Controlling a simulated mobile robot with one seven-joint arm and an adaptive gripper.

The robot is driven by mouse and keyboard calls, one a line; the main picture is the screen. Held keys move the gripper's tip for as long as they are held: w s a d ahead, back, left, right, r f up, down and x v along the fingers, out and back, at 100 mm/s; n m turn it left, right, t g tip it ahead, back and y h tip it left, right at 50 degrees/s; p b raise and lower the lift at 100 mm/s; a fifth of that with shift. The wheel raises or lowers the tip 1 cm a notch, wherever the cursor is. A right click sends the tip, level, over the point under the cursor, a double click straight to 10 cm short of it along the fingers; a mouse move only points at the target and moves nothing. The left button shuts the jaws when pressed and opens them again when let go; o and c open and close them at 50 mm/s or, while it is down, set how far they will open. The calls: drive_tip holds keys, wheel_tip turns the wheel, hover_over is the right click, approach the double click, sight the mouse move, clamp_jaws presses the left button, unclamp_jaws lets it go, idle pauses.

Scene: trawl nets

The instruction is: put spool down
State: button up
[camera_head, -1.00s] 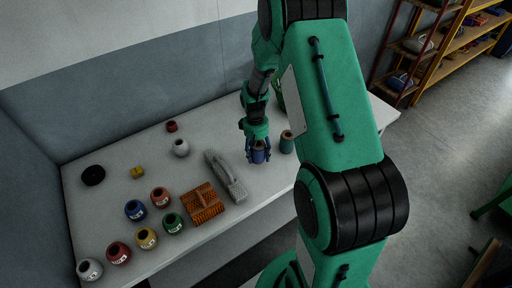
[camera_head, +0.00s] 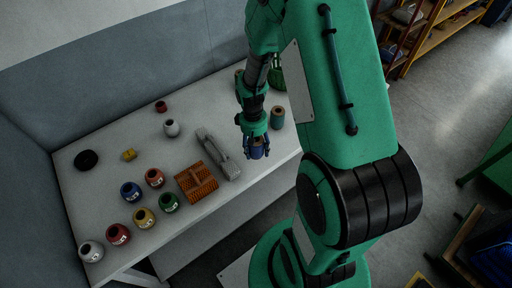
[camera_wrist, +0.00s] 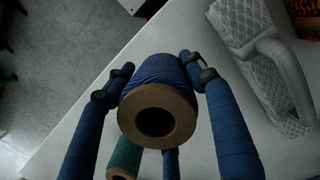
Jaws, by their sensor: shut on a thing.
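A blue spool (camera_wrist: 159,100) with a brown cardboard core sits between the fingers of my gripper (camera_head: 257,152) and fills the middle of the wrist view. My gripper points down and is shut on the spool. In the head view the blue spool (camera_head: 259,153) shows at the fingertips, over the white table (camera_head: 215,107) near its front edge. I cannot tell whether it touches the table top. A teal spool (camera_head: 277,118) stands upright on the table behind and right of my gripper; it is partly hidden in the wrist view (camera_wrist: 126,158).
A grey handled tool (camera_head: 220,155) lies left of my gripper, with an orange ribbed block (camera_head: 196,182) beyond it. Several coloured round pots stand farther left. A green object (camera_head: 275,76) is at the back, partly behind my arm. Bare table lies behind my gripper.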

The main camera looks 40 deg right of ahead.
drive_tip(key=shift+r, duration=0.1)
idle(0.5)
wheel_tip(320, 180, up, 16)
drive_tip(key=shift+r, duration=0.2)
drive_tip(key=w+d+r+n+h, duration=0.1)
drive_tip(key=w+d+n, duration=0.5)
drive_tip(key=w+d, duration=0.85)
drive_tip(key=w+d+r+n, duration=0.1)
drive_tip(key=w+d+n, duration=0.5)
drive_tip(key=w+d, duration=0.9)
drive_tip(key=d+f+n+t+b, duration=0.15)
drive_tip(key=d+n, duration=0.25)
drive_tip(key=d, duration=0.9)
wheel_tip(320, 180, down, 11)
drive_tip(key=shift+d+p, duration=0.15)
drive_tip(key=shift+p, duration=0.15)
drive_tip(key=shift+w, duration=0.1)
